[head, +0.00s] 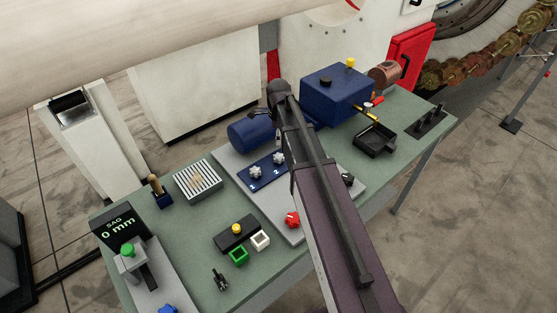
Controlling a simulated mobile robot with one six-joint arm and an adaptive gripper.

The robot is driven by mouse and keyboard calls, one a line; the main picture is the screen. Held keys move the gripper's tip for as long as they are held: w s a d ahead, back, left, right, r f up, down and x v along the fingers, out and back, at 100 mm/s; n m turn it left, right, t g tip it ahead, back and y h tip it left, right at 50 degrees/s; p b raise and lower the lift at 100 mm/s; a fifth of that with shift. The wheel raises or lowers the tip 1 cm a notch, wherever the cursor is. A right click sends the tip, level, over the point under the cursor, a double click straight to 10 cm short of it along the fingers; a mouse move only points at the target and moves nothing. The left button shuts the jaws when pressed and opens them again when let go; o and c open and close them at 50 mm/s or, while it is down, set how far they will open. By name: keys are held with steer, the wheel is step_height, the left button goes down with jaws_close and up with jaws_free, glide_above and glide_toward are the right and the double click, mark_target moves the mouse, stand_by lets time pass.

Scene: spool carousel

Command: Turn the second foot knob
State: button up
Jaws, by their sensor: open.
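Two grey star-shaped knobs stand on a dark blue plate (268,176) on the workbench. The left knob (256,172) shows clearly. The right knob (279,157), beside a small "2" marking, sits close to the left edge of my arm in the picture. A red knob (292,219) is nearer the front of the same grey base plate (232,165). My arm crosses the bench from the bottom edge up to a dark joint and hides part of the base plate.
The bench's front left has some clear surface.

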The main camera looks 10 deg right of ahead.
mark_target(278, 156)
steer(key=shift+f+b, duration=5.35)
steer(key=shift+f, duration=0.25)
steer(key=shift+c, duration=0.2)
jaws_close()
